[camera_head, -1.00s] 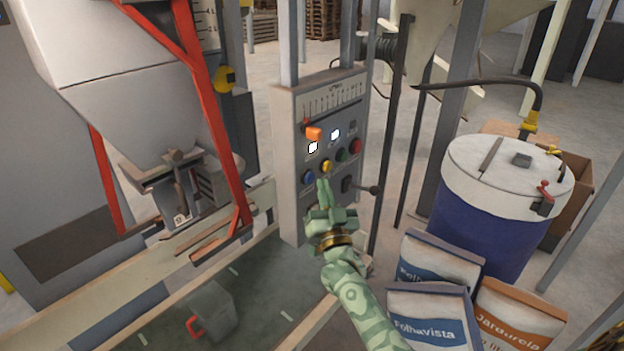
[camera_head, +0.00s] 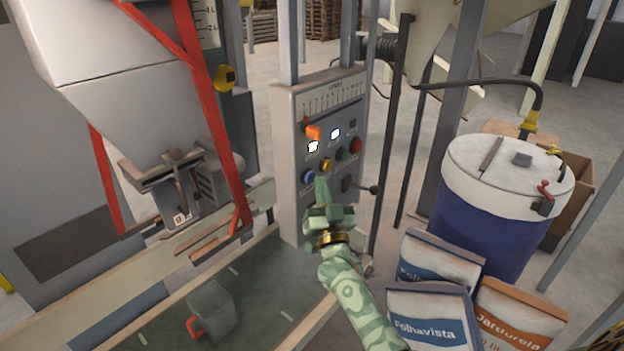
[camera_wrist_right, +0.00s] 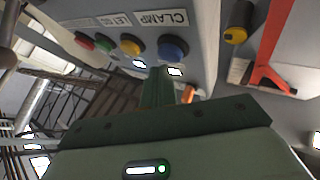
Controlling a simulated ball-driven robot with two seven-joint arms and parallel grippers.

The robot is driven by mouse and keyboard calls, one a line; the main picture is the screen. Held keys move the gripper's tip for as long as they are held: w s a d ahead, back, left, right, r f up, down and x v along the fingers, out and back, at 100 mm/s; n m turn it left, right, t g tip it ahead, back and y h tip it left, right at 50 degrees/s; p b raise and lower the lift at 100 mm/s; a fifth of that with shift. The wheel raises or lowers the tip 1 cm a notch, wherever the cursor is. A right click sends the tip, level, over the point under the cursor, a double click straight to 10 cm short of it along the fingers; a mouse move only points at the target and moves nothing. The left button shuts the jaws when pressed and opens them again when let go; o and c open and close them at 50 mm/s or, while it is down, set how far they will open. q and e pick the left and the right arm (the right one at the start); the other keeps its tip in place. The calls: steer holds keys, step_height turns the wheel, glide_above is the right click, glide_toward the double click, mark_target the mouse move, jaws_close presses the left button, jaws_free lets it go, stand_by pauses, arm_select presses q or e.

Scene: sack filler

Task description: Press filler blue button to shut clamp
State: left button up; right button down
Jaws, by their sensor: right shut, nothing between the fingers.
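The filler's blue button (camera_head: 308,177) is at the lower left of the grey control panel (camera_head: 288,130). In the right wrist view the blue button (camera_wrist_right: 173,48) sits beside a label reading CLAMP (camera_wrist_right: 160,19). My right gripper (camera_head: 321,182) is shut and empty, its fingertips just right of and slightly below the blue button in the head view. In the wrist view the fingers (camera_wrist_right: 158,85) point toward the button; I cannot tell whether they touch it. The clamp (camera_head: 178,170) is under the hopper at left; its exact state is unclear. My left gripper is not visible.
Yellow (camera_head: 326,165), green (camera_head: 341,154) and red (camera_head: 356,146) buttons run up to the right of the blue one. A black-knobbed lever (camera_head: 375,189) sticks out at right. Sacks (camera_head: 430,318) and a blue drum (camera_head: 480,225) stand further right.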

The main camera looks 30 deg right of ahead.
steer(key=shift+w+a, duration=0.2)
steer(key=shift+w, duration=0.3)
stand_by(0.8)
steer(key=shift+s+d+p, duration=0.35)
steer(key=shift+s+p, duration=0.05)
steer(key=shift+s, duration=0.5)
steer(key=s+d+p, duration=0.2)
steer(key=s+p, duration=0.1)
steer(key=s, duration=0.2)
steer(key=shift+s+d, duration=0.2)
steer(key=shift+s, duration=0.1)
stand_by(0.4)
